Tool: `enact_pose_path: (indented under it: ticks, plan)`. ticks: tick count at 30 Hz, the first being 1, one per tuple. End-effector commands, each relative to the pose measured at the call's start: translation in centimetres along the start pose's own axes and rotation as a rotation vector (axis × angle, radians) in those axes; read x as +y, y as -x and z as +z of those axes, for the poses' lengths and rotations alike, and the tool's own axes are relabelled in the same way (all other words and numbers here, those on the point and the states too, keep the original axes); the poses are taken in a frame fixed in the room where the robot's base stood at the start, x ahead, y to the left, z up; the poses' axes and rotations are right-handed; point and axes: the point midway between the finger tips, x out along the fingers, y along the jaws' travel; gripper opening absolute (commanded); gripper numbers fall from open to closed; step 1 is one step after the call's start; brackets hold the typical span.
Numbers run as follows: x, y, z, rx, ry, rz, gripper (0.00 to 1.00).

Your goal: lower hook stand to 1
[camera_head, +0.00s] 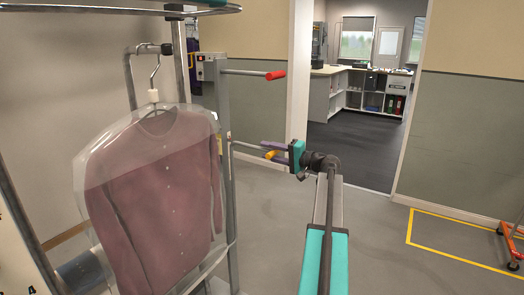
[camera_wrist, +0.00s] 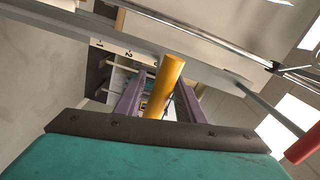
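The hook stand (camera_head: 222,150) is a grey upright frame left of centre in the head view. A lever with a yellow handle (camera_head: 270,154) reaches right from it at mid height. My gripper (camera_head: 281,149) has purple fingers and is at this handle. In the wrist view the yellow handle (camera_wrist: 166,85) lies between the two fingers of my gripper (camera_wrist: 156,97). A gap shows beside the left finger, so it looks open around the handle. A pale plate (camera_wrist: 126,51) with the numbers 1 and 2 shows behind. The stand's present setting cannot be read.
A second lever with a red handle (camera_head: 275,75) sits higher; it also shows in the wrist view (camera_wrist: 303,146). A plastic-covered pink shirt (camera_head: 155,190) hangs from a hook on the left. A control box (camera_head: 208,69) is on the stand.

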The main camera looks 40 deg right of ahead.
Motion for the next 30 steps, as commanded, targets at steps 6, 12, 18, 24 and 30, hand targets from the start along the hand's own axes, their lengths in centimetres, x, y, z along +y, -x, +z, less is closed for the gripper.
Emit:
enact_pose_path:
  ticks: [6,12,18,24,30]
  plan:
    - [0.0,-2.1,-0.1,0.000,0.000,0.000,0.36]
    - [0.0,-2.6,0.0,0.001,0.000,0.001,0.36]
    - [0.0,-2.6,-0.1,0.001,0.000,0.001,0.36]
    - [0.0,-2.5,-0.1,0.002,0.000,0.001,0.05]
    - [-0.1,-2.6,0.8,0.001,0.001,0.001,0.00]
